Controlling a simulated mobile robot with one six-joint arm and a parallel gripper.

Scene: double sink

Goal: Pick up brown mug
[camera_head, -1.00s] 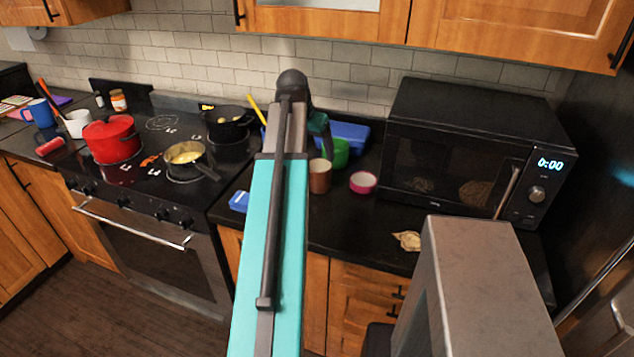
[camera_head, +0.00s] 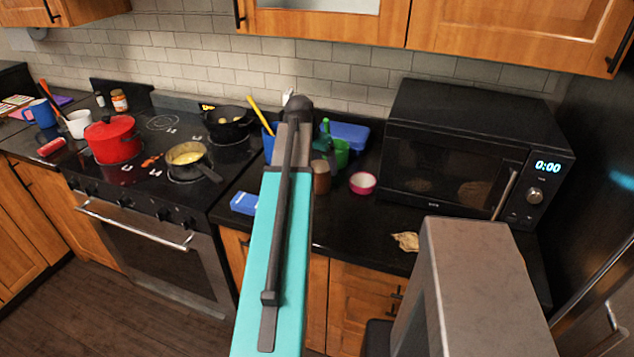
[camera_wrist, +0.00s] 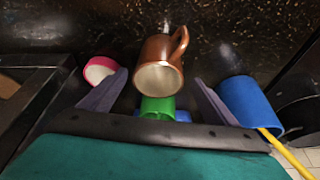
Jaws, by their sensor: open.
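The brown mug (camera_head: 321,181) stands on the dark counter left of the microwave, its upper part partly covered by my arm's end. In the wrist view the brown mug (camera_wrist: 160,76) has its open rim facing the camera and its handle towards the top right. My gripper (camera_wrist: 160,85) is open, with one finger on each side of the mug's picture. I see no contact, and the depth between fingers and mug is hard to judge. In the head view the fingers are mostly hidden by the arm.
A pink bowl (camera_head: 363,183) is right of the mug, with a green cup (camera_head: 341,153) behind it. A blue cup (camera_wrist: 250,102) holds a yellow-handled utensil. The microwave (camera_head: 455,150) stands to the right. A blue box (camera_head: 244,203) lies near the stove.

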